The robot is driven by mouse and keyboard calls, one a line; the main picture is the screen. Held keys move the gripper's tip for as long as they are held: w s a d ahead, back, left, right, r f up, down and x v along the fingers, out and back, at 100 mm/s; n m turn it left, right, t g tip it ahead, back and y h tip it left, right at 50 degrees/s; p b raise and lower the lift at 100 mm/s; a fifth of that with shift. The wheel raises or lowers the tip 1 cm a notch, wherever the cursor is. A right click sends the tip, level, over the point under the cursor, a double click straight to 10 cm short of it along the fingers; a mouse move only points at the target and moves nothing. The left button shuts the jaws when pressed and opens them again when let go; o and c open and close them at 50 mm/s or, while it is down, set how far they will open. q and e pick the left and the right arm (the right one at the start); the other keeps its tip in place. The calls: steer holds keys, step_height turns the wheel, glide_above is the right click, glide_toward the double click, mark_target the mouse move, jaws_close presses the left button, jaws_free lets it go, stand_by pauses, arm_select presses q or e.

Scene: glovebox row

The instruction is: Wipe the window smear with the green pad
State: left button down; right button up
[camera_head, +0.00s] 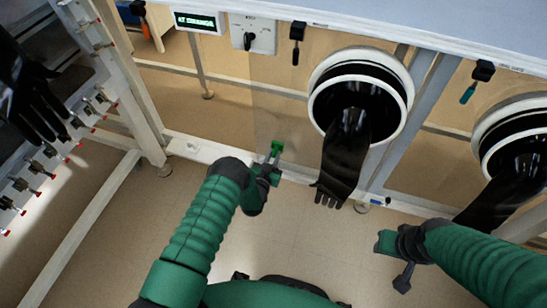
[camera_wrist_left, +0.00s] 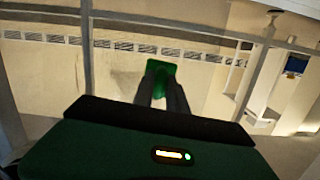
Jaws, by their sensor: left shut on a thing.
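The green pad (camera_head: 277,147) is held in my left gripper (camera_head: 270,163), whose fingers are shut on it. In the left wrist view the pad (camera_wrist_left: 160,68) shows at the tips of the two dark fingers (camera_wrist_left: 162,84). It is in front of the clear window pane; I cannot tell whether it touches. A faint greyish smear (camera_wrist_left: 124,80) shows on the pane just left of the pad in that view. My right gripper (camera_head: 390,247) is low at the right in the head view, away from the window; its jaws are not clear.
A round glove port (camera_head: 402,98) with a hanging black glove (camera_head: 345,160) is right of the pad. A second port (camera_head: 487,125) is at the far right. A switch box (camera_head: 252,35) and a lit display (camera_head: 198,21) are above. A pale frame rail (camera_head: 205,152) runs below the pane.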

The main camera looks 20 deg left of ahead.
mark_target(278, 145)
arm_select(q)
steer(key=shift+s+d, duration=0.2)
steer(key=shift+d, duration=1.85)
steer(key=shift+w+d, duration=0.1)
steer(key=shift+d, duration=1.85)
steer(key=shift+r+p, duration=0.6)
steer(key=shift+r, duration=0.3)
steer(key=shift+a+f, duration=0.1)
steer(key=shift+a, duration=0.45)
steer(key=shift+w+a, duration=0.15)
steer(key=shift+a, duration=3.35)
steer(key=shift+r+p, duration=0.9)
steer(key=shift+d+f, duration=0.1)
steer(key=shift+d, duration=0.25)
steer(key=d, duration=0.2)
steer(key=shift+d, duration=0.35)
steer(key=shift+s+d+b, duration=0.2)
steer(key=shift+d+b, duration=0.15)
steer(key=shift+d, duration=2.1)
steer(key=shift+s, duration=0.15)
